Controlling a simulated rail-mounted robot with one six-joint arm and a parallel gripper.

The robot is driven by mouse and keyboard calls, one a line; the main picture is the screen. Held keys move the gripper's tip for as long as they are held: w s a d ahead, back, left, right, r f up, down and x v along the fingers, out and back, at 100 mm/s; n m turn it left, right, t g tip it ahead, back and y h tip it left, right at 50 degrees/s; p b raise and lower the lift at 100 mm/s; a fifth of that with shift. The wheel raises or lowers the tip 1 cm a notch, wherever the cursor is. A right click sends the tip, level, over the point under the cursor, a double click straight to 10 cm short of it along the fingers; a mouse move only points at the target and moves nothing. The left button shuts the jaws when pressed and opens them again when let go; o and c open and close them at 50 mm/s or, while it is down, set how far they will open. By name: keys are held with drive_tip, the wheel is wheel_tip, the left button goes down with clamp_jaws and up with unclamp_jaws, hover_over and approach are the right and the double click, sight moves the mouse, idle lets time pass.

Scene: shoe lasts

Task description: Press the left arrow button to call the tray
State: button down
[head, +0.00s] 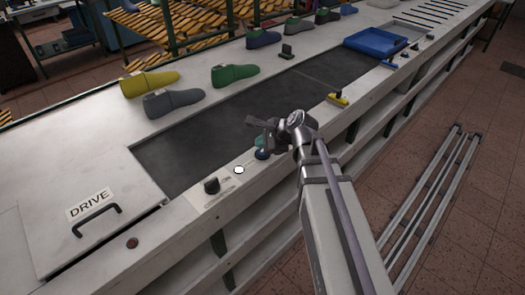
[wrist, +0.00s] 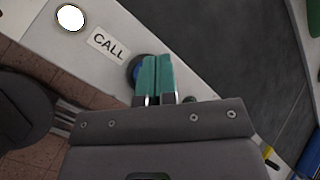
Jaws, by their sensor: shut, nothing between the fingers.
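My gripper (wrist: 155,60) has teal fingers, shut with nothing between them. In the head view my gripper (head: 260,142) is over the control strip at the conveyor's near edge. A blue tray (head: 368,47) stands at the far right end of the dark belt.
A white round button (head: 239,170) and a black knob (head: 211,186) are left of the blue button. A yellow piece (head: 338,99) sits farther right along the edge. Shoe lasts (head: 172,102) line the belt's far side. The dark belt (head: 225,125) is clear near my gripper.

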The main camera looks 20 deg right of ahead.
drive_tip(key=shift+f, duration=0.15)
idle(0.6)
drive_tip(key=shift+f+b, duration=0.3)
drive_tip(key=shift+b, duration=0.1)
